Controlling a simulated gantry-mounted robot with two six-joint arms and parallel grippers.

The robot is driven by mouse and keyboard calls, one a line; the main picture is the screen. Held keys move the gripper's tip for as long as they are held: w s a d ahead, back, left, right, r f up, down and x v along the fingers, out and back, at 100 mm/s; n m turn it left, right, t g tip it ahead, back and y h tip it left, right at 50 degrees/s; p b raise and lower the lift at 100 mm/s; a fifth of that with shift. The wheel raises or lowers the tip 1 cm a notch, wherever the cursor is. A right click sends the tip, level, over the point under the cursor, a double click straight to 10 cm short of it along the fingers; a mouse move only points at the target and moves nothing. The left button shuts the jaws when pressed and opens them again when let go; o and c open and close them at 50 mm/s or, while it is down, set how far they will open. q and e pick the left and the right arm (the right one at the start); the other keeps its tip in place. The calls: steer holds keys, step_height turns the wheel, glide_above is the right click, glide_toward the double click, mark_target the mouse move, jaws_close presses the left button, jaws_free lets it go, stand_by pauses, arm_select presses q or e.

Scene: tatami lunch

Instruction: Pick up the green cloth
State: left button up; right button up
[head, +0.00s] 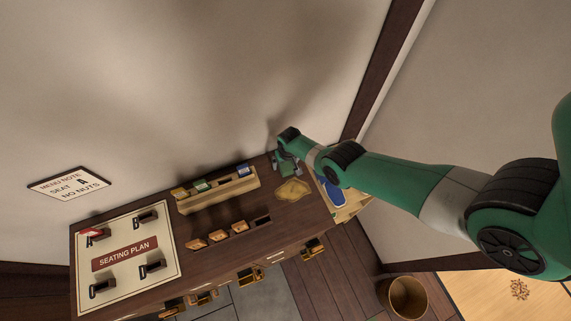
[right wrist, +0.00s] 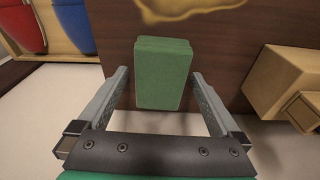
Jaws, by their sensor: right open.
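The green cloth (right wrist: 163,73) looks like a small folded block in the right wrist view. It lies on the dark wooden cabinet top, near its wall-side edge. My right gripper (right wrist: 160,92) is open, with one finger on each side of the cloth and a visible gap to both. I cannot tell how high the fingertips are above the top. In the head view my right gripper (head: 287,168) is at the back right of the cabinet, and the cloth is hard to tell apart from the green gripper there. My left gripper is in neither view.
A yellowish flat piece with a wavy edge (head: 292,190) lies close by on the cabinet (head: 225,222). A wooden box with coloured cards (head: 216,193) stands left of the gripper. A blue item (head: 332,191) sits in a wooden tray on the right. The wall is close behind.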

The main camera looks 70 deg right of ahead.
steer(key=shift+f, duration=0.25)
steer(key=shift+c, duration=0.2)
steer(key=c, duration=1.3)
steer(key=shift+r, duration=0.15)
